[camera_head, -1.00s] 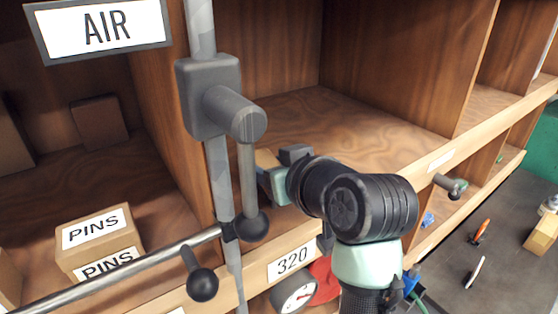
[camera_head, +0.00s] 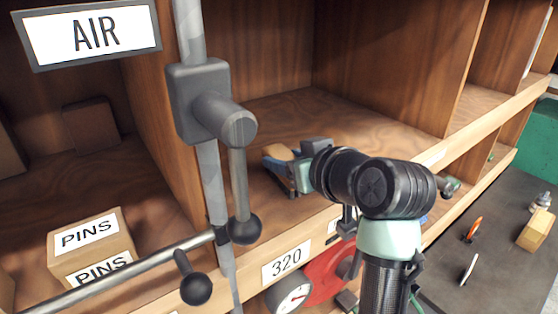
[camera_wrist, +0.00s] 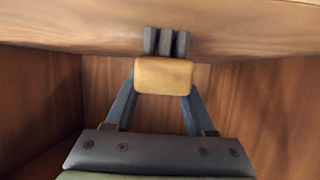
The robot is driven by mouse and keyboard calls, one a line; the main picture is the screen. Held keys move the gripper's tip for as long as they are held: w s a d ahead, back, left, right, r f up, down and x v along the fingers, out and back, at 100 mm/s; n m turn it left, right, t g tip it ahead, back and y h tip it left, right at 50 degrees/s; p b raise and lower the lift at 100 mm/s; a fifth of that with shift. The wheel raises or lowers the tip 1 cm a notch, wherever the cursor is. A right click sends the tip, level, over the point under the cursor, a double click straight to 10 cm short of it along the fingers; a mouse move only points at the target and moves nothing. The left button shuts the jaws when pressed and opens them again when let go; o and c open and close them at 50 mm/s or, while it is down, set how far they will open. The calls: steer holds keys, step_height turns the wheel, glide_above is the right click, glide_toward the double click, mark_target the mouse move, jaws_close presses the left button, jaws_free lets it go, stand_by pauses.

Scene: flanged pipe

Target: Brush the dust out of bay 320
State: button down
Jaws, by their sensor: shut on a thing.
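My gripper (camera_head: 276,164) is inside the open wooden bay marked 320, near its front left, just right of the grey post. It is shut on the brush (camera_wrist: 164,76), a pale wooden block with dark bristle tufts (camera_wrist: 165,43) beyond it. The brush's wooden block also shows in the head view (camera_head: 280,152). In the wrist view the blue fingers hold the block from both sides. The bay 320 floor (camera_head: 375,122) is brown grained wood. I cannot make out dust on it. Whether the bristles touch the floor cannot be told. The 320 label (camera_head: 287,261) is on the front edge.
A grey post (camera_head: 216,180) with a clamp (camera_head: 200,98) and ball-ended levers stands before the bay's left side. A metal rail (camera_head: 130,270) runs left from it. A PINS box (camera_head: 92,248) sits in the left bay. A gauge (camera_head: 289,295) and red object (camera_head: 328,275) are below.

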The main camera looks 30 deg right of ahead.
steer(key=shift+w+d, duration=0.2)
steer(key=shift+d, duration=1)
steer(key=shift+w+d, duration=0.15)
steer(key=shift+d, duration=1)
steer(key=shift+s+a+p, duration=0.15)
steer(key=shift+s+a, duration=0.05)
steer(key=shift+a, duration=1.4)
steer(key=shift+s+a+p, duration=0.15)
steer(key=shift+s+a, duration=0.1)
steer(key=shift+a, duration=1.3)
steer(key=shift+s+a+p, duration=0.15)
steer(key=shift+s+a, duration=0.05)
steer(key=shift+a, duration=1.4)
steer(key=shift+w+d, duration=0.15)
steer(key=shift+d, duration=1.1)
steer(key=shift+w+d, duration=0.15)
steer(key=shift+d, duration=1.05)
step_height(320, 180, up, 3)
steer(key=p, duration=0.2)
steer(key=shift+p, duration=0.4)
steer(key=shift+a, duration=0.1)
